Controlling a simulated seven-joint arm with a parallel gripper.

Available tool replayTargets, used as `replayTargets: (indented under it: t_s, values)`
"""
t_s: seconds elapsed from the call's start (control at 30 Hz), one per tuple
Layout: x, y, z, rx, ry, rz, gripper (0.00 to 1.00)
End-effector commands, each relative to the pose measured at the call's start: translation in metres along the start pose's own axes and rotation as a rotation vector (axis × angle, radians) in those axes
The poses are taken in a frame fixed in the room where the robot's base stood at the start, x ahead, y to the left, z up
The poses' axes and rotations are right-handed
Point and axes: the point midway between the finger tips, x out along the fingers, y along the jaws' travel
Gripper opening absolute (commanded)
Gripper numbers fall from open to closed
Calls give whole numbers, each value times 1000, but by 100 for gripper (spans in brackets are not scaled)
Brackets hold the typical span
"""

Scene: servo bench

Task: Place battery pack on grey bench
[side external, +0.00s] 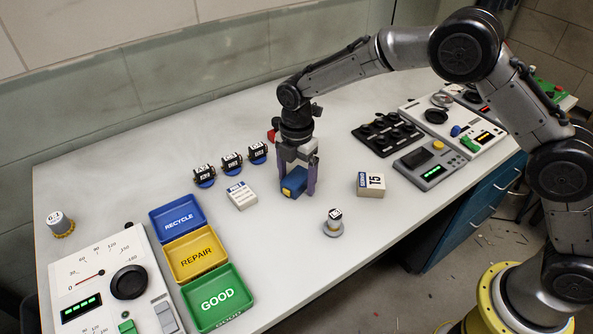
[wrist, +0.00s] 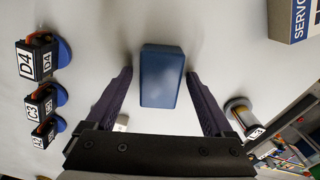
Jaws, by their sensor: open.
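The battery pack appears to be the blue block with a yellow end (side external: 294,182), resting on the grey bench (side external: 345,255) near its middle. In the wrist view the blue block (wrist: 162,76) lies ahead, between the two purple fingers. My gripper (side external: 298,180) is open and low over the bench, pointing down, with a finger on each side of the block. In the wrist view my gripper (wrist: 160,82) shows a gap between each finger and the block. The fingers hide part of the block in the side view.
Blue RECYCLE (side external: 178,220), yellow REPAIR (side external: 196,256) and green GOOD (side external: 218,298) trays stand at left. Three labelled servos (side external: 231,162), a white box (side external: 241,195), a beige box (side external: 370,185) and a small round part (side external: 333,222) surround my gripper. Bench is clear in front.

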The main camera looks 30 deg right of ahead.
Motion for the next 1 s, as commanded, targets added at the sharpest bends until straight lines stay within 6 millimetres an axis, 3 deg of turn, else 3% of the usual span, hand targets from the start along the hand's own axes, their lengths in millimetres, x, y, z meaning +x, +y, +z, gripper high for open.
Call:
replayTargets:
  t_s: [0.17,0.7,1.0]
  values:
    - [-12,1,0,0,0,4,87]
    - [-119,4,0,0,0,3,87]
    - [-139,3,0,0,0,0,87]
